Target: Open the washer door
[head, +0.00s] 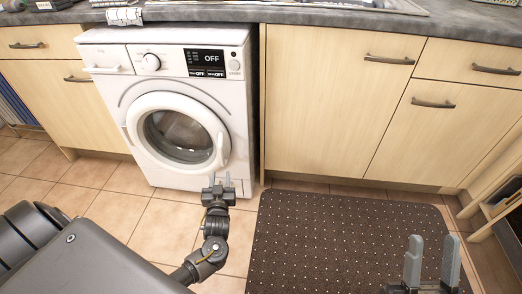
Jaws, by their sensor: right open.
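The white washing machine (185,105) stands between wooden cabinets at the left of the head view. Its round door (178,135), with a white rim and dark glass, appears shut. A white handle-like piece (222,148) shows at the door's right edge, and another (126,134) at its left edge. My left gripper (219,178) points up toward the washer, just below the door's lower right in the picture. Its fingers are apart with nothing between them, and I cannot tell its exact distance from the door. My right gripper (432,260) is open and empty over the mat, away from the washer.
A dark dotted mat (330,225) lies on the tiled floor in front of the cabinets (340,105). A grey counter (300,16) runs above. An open shelf unit (500,205) stands at the right edge. The tiles before the washer are clear of loose objects.

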